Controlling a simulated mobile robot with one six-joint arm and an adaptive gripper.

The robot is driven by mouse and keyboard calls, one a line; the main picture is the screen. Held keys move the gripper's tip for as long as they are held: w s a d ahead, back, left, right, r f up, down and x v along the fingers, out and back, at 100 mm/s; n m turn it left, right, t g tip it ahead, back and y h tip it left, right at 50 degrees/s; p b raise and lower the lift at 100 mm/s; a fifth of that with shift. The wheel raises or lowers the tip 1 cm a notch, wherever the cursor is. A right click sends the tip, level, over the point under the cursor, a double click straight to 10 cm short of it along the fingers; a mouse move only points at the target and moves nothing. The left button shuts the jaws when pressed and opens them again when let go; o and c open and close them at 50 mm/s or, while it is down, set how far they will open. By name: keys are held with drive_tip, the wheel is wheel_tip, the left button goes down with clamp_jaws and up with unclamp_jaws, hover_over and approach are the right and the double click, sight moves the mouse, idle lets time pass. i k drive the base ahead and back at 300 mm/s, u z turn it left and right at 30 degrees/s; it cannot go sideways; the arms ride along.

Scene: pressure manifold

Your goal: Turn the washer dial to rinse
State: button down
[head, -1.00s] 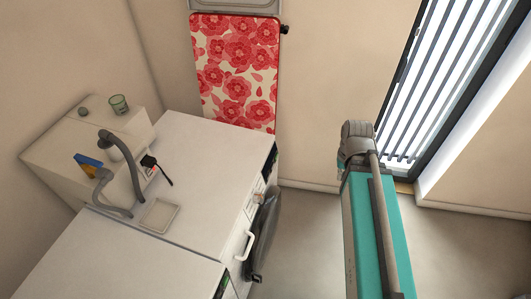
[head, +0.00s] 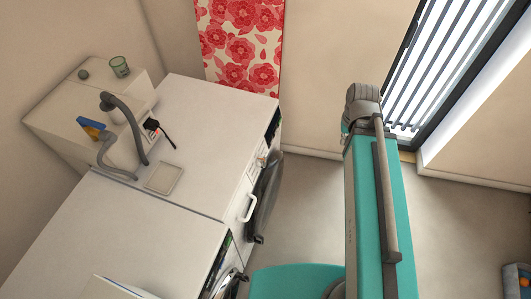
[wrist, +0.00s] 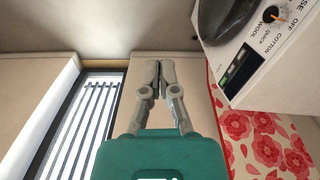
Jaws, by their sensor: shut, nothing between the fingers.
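The washer dial (wrist: 271,14) is a dark round knob with an orange mark, at the top right of the wrist view. Labels around it read OFF, COTTON, QUICK and WOOL; one cut off at the frame edge ends in "SE". The orange mark appears to face the OFF side, but it is small. The white washer panel (wrist: 250,45) is tilted in this view. My gripper (wrist: 161,66) has its grey fingers together and empty, left of the dial and apart from the panel. The gripper cannot be made out in the head view.
Two white-topped machines (head: 195,120) stand along the left in the head view. An open dark round door (head: 265,195) juts from the far one. A flowered ironing board (head: 240,45) is at the back wall. A barred window (head: 445,70) is right.

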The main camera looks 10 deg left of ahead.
sight(261, 161)
drive_tip(key=u, duration=0.65)
drive_tip(key=k, duration=0.65)
drive_tip(key=z, duration=0.4)
